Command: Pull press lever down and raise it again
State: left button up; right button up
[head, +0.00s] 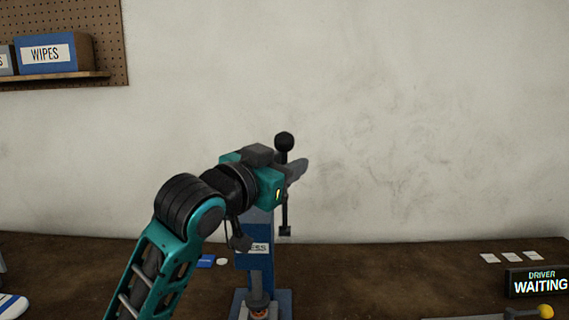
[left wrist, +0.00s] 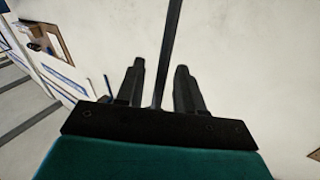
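The blue press (head: 257,235) stands on the bench in the middle of the head view, with its upper part hidden behind my left arm. Its lever has a black ball knob (head: 284,141) that shows just above my left gripper (head: 298,168). The gripper is at the lever below the knob. In the left wrist view a thin dark lever rod (left wrist: 168,45) runs between the two fingers of my left gripper (left wrist: 160,75). The fingers are apart, with gaps on both sides of the rod. My right gripper is in neither view.
A dark brown bench (head: 400,275) runs along a pale wall. A sign reading "DRIVER WAITING" (head: 537,282) and small white cards (head: 511,257) are at the right. A blue wipes box (head: 50,53) sits on a shelf at upper left. Space right of the press is mostly clear.

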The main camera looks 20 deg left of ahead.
pick_arm(q)
grip_shut()
dwell(0.5)
jog(key=shift+f, duration=0.1)
